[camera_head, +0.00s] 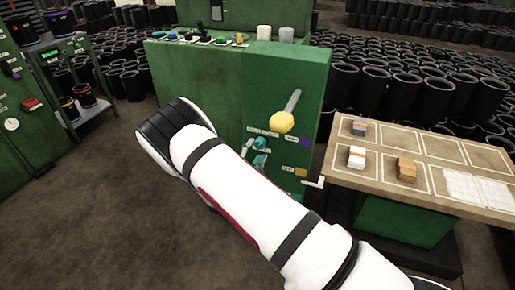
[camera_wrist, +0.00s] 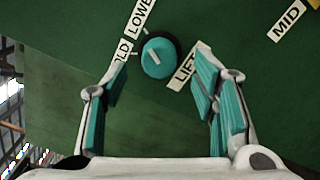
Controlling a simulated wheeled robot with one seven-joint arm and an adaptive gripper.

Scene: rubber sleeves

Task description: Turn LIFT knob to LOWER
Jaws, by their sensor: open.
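The round teal knob (camera_wrist: 157,58) with a white pointer bar sits on the green panel, in the upper middle of the wrist view. Around it are a LIFT label (camera_wrist: 184,70) at lower right, a LOWER label (camera_wrist: 140,16) above, and a partly hidden label ending in "LD" (camera_wrist: 123,50) at left. The pointer bar slants from upper left to lower right; which end marks the setting is unclear. My gripper (camera_wrist: 162,78) is open, its teal-padded fingers on either side of the knob with gaps; contact is not visible. In the head view my gripper (camera_head: 257,152) is at the cabinet front.
A yellow-knobbed lever (camera_head: 282,122) sticks out above my gripper. A MID label (camera_wrist: 287,22) is at the wrist view's upper right. A wooden table (camera_head: 420,195) with small blocks stands right of the green cabinet (camera_head: 200,78). Open floor lies at left.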

